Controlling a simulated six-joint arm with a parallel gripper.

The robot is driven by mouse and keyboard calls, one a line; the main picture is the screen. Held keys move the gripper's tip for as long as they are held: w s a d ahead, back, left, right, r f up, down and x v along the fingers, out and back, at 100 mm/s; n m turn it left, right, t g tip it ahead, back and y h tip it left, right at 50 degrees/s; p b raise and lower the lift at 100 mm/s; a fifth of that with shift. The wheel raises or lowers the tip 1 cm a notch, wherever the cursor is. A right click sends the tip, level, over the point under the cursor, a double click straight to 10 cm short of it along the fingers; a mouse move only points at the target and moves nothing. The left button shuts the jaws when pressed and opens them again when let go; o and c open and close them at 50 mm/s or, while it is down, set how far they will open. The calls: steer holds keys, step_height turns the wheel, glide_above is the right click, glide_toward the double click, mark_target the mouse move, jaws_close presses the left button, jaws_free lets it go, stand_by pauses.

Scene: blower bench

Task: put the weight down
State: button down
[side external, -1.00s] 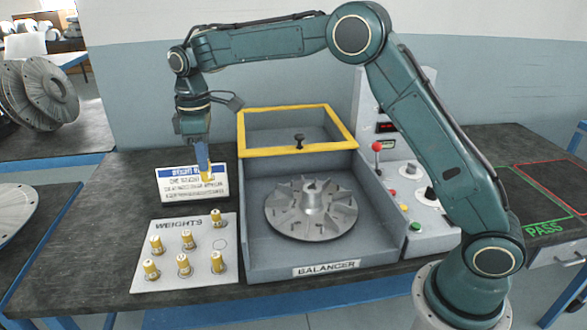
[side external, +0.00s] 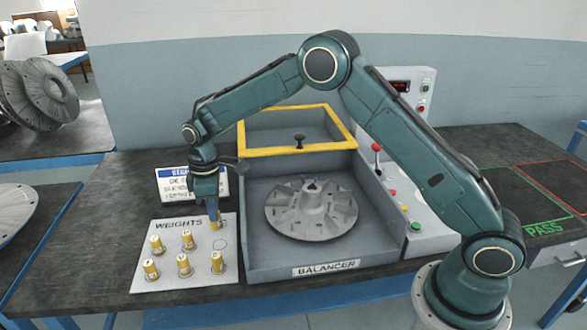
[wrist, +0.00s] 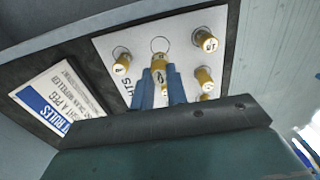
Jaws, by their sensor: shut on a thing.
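My gripper (side external: 213,210) is low over the back right part of the white weights board (side external: 200,282), pointing down. It is shut on a yellow weight (wrist: 160,76), which shows between the blue fingers in the wrist view. In the side view, yellow at the fingertips (side external: 216,223) overlaps the board's back right place, so I cannot tell whether the held weight touches the board or another weight. Several yellow weights (side external: 183,264) stand upright on the board. An empty ring mark (side external: 220,244) is on its right side and also shows in the wrist view (wrist: 159,44).
The balancer (side external: 325,268) with a finned metal rotor (side external: 312,208) and a raised yellow-framed lid (side external: 300,150) stands right of the board. A control panel (side external: 405,110) is at the back right.

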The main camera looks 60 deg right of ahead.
steer(key=shift+f, duration=0.8)
steer(key=shift+f, duration=0.1)
steer(key=shift+f, duration=2)
steer(key=shift+f, duration=0.3)
steer(key=c, duration=1.4)
jaws_free()
steer(key=shift+r, duration=0.1)
step_height(320, 180, up, 12)
steer(key=shift+f, duration=0.1)
steer(key=shift+r, duration=0.3)
